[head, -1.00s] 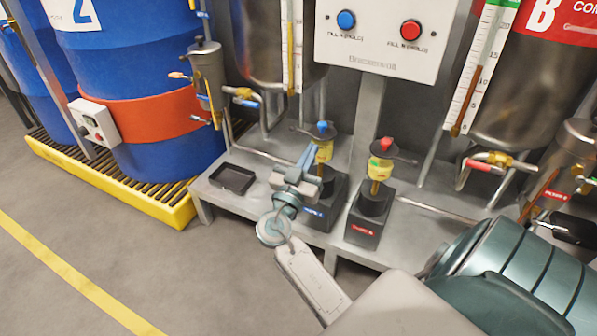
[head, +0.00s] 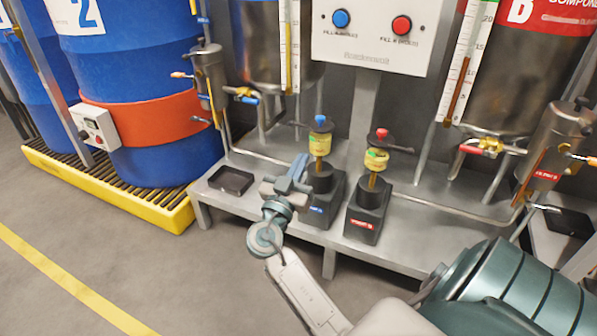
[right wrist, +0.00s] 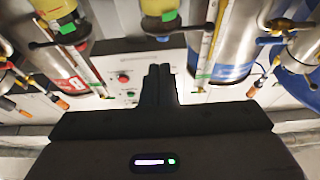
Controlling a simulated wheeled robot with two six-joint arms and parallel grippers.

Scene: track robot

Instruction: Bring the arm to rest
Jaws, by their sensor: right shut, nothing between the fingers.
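My right gripper (head: 297,168) is in front of the low grey bench (head: 270,163), at the left of the blue-capped pump. Its fingers are together with nothing between them. In the right wrist view the shut fingers (right wrist: 160,84) point toward the control panel (right wrist: 132,82) and the tanks. The right arm reaches in from the lower right of the head view. My left gripper does not show.
A blue-capped pump (head: 320,145) and a red-capped pump (head: 376,160) stand close to the right gripper. A black tray (head: 231,181) lies on the bench at left. Blue drums (head: 150,150) stand on a yellow-edged pallet (head: 110,195). Open floor (head: 130,265) lies at lower left.

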